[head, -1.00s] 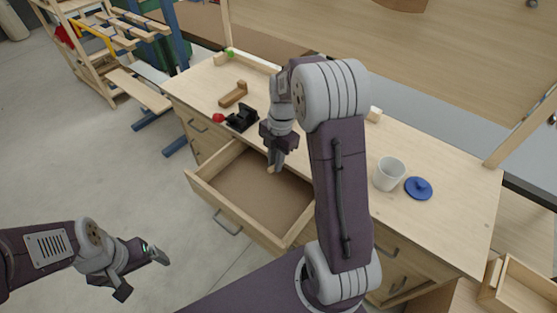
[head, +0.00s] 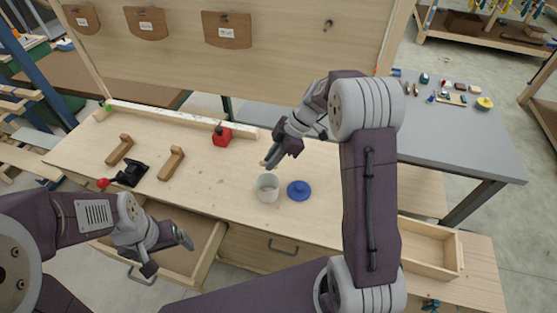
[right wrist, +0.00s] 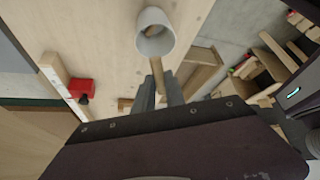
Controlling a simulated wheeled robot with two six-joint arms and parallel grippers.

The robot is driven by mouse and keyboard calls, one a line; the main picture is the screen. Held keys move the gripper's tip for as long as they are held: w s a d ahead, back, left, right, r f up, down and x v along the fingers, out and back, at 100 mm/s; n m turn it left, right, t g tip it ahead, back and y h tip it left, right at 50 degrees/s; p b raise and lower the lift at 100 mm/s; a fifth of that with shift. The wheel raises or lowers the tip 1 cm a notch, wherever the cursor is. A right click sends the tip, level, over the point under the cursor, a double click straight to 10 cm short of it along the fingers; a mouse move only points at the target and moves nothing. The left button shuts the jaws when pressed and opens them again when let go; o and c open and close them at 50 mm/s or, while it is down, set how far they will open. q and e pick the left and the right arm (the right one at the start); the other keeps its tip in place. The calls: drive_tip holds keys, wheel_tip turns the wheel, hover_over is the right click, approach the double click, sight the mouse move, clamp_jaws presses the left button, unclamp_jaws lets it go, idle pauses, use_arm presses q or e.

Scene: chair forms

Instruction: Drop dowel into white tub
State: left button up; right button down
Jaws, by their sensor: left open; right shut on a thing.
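The white tub (head: 267,194) stands upright on the wooden bench, beside a blue lid (head: 299,191). My right gripper (head: 269,157) is shut on a short tan dowel (head: 263,164) and holds it raised, just above and behind the tub in the head view. My left gripper (head: 168,255) is open and empty over the open drawer.
On the bench (head: 215,190) are a red block-shaped thing (head: 222,136), wooden brackets (head: 171,163) and a black tool with a red knob (head: 130,174). The drawer (head: 185,260) stands open at the front left. A grey table (head: 450,140) stands behind to the right.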

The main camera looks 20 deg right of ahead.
drive_tip(key=shift+s+a+r+p, duration=0.15)
drive_tip(key=shift+r+p, duration=0.15)
drive_tip(key=shift+r, duration=0.25)
drive_tip(key=shift+a+r+y, duration=0.1)
drive_tip(key=shift+a+y, duration=0.1)
drive_tip(key=shift+y, duration=0.2)
drive_tip(key=shift+a, duration=0.1)
drive_tip(key=shift+d+f, duration=0.2)
drive_tip(key=shift+f, duration=0.3)
drive_tip(key=shift+f+b, duration=0.55)
drive_tip(key=shift+f, duration=0.1)
use_arm(q)
drive_tip(key=shift+a+f+b, duration=0.4)
drive_tip(key=shift+f+b, duration=0.3)
drive_tip(key=shift+b, duration=0.1)
use_arm(e)
wheel_tip(320, 180, down, 4)
drive_tip(key=shift+f, duration=0.25)
